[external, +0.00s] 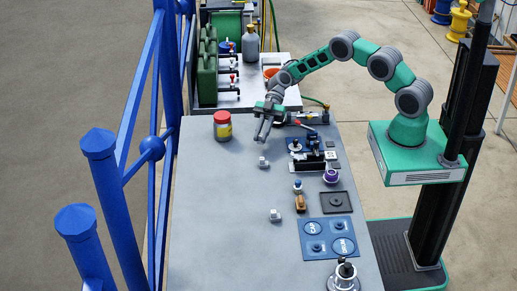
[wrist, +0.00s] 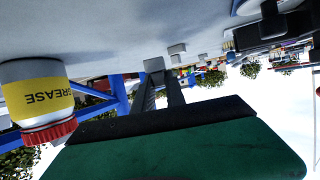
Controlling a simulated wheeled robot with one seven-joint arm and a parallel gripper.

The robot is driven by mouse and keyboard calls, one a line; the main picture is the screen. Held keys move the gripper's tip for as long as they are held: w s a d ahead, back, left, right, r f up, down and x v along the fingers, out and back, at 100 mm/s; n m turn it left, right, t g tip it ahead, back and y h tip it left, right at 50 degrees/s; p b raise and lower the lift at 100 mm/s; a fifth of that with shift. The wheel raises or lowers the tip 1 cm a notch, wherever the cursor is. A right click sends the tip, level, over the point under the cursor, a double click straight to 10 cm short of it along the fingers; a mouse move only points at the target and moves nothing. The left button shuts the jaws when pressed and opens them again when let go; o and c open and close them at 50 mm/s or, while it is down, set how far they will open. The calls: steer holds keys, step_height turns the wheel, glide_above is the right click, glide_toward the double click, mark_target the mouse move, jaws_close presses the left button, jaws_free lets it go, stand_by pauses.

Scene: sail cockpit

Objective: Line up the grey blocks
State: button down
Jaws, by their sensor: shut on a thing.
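My gripper (external: 260,139) hangs over the far part of the grey table, fingers pointing down. In the wrist view its two dark fingers (wrist: 159,77) are shut on a small grey block (wrist: 154,65) at their tips. In the external view I cannot make this block out from the fingers. A second grey block (external: 263,162) stands on the table just nearer the camera than the fingertips; it also shows in the wrist view (wrist: 177,48). A third grey block (external: 274,215) stands farther toward the camera, seen small in the wrist view (wrist: 175,59).
A grease jar (external: 222,125) with a red lid stands left of my gripper. Along the table's right side are a black-and-blue device (external: 308,155), a purple ring (external: 331,176), a dark square tray (external: 336,202) and a blue mat (external: 313,252). The table's left part is clear.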

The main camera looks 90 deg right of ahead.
steer(key=shift+f, duration=0.95)
steer(key=shift+f+b, duration=0.2)
steer(key=shift+b, duration=0.1)
